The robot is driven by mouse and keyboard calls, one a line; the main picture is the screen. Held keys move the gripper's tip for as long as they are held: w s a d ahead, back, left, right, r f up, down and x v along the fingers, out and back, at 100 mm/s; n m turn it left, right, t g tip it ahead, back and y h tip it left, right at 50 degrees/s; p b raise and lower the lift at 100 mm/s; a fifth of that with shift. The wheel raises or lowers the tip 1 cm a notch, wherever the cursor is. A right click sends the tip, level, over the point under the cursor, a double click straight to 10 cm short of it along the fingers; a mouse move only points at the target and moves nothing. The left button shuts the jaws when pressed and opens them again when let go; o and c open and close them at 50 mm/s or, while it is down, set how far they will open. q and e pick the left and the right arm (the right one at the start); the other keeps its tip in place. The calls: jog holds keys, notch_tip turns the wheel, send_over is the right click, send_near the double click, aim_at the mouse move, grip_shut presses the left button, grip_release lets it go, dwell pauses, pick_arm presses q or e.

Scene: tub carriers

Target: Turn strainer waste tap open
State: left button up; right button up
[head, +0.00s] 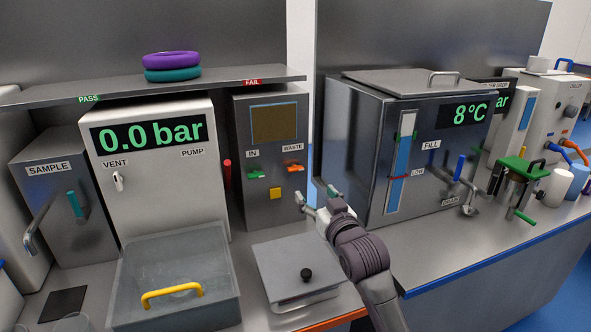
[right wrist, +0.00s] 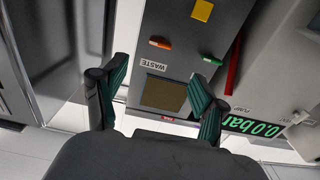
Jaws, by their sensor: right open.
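The strainer unit (head: 240,133) is a dark grey box with a brownish mesh window (head: 274,124). Its orange waste tap (head: 294,168) sits under the WASTE label, with the handle lying roughly level. A green tap (head: 256,175) is to its left under the IN label. My right gripper (head: 317,194) is open and empty, to the lower right of the waste tap and apart from it. In the right wrist view the picture is turned over; the orange waste tap (right wrist: 160,44) shows beyond the open fingers (right wrist: 160,78). My left gripper is not in view.
A yellow square (head: 274,193) is on the strainer front below the taps. A red upright bar (head: 227,175) stands to its left. A steel tank (head: 410,150) stands close on the right. A lidded tray (head: 305,265) and a grey tub (head: 175,275) with a yellow handle are in front.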

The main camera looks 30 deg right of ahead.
send_near(297, 170)
jog(key=w, duration=0.2)
jog(key=x, duration=0.6)
jog(key=shift+w+d+p, duration=0.1)
jog(key=shift+d+p, duration=0.15)
jog(key=shift+p, duration=0.05)
jog(key=shift+w+d, duration=0.1)
jog(key=shift+w, duration=0.25)
jog(key=shift+c, duration=0.5)
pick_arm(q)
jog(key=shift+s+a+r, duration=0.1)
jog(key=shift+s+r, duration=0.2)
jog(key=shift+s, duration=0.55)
pick_arm(e)
jog(key=c, duration=1)
